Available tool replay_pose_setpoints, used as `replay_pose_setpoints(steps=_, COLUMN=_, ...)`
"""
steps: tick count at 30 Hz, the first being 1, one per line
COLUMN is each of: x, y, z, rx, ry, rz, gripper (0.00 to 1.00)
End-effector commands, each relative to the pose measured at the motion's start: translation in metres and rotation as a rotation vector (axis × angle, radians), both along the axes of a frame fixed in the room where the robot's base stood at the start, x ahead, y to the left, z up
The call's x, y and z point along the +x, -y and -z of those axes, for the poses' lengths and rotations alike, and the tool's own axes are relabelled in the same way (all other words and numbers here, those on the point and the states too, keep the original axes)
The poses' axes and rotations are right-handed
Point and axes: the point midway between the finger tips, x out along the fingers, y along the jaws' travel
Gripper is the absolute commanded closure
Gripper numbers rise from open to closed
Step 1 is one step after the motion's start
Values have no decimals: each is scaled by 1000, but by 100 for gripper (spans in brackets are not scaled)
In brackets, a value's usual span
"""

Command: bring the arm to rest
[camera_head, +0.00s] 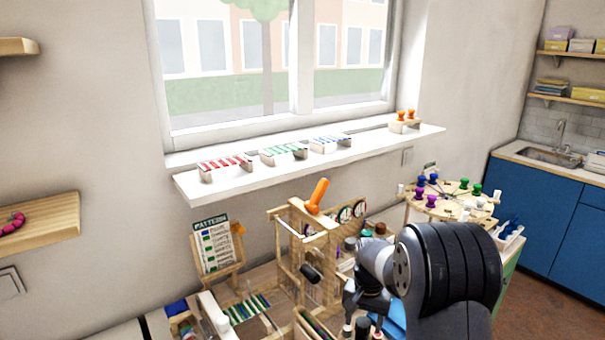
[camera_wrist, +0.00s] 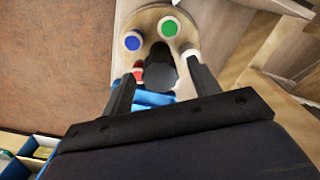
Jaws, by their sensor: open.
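My arm (camera_head: 450,270) reaches in from the lower right in the head view. My gripper (camera_head: 356,318) hangs low over the workbench there, partly hidden by clutter. In the wrist view my gripper (camera_wrist: 160,72) is open, its two dark fingers spread apart. A dark rounded piece (camera_wrist: 160,68) shows between or beyond the fingertips; I cannot tell if they touch it. Below is a pale rounded wooden stand (camera_wrist: 146,20) with a blue-topped piece (camera_wrist: 132,41), a green-topped piece (camera_wrist: 168,27) and a red one (camera_wrist: 138,72) partly hidden by the left finger.
A wooden frame with an orange handle (camera_head: 317,196) stands left of my gripper. A pattern card (camera_head: 215,247) is further left. A round table with coloured pegs (camera_head: 450,200) stands behind my arm. The windowsill (camera_head: 270,178) holds small racks. Blue cupboards (camera_head: 535,210) are at right.

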Motion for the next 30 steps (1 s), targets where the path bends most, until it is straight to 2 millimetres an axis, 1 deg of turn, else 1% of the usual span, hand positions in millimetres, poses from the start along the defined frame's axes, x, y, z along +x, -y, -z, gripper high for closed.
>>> replay_pose_setpoints(steps=20, x=0, y=0, z=-1, rx=0, ry=-1, rz=550, gripper=42)
replay_pose_setpoints(steps=21, x=0, y=0, z=-3, rx=1, ry=1, rz=575, gripper=42)
replay_pose_setpoints(steps=30, x=1, y=0, z=-63, rx=1, ry=5, rz=568, gripper=42)
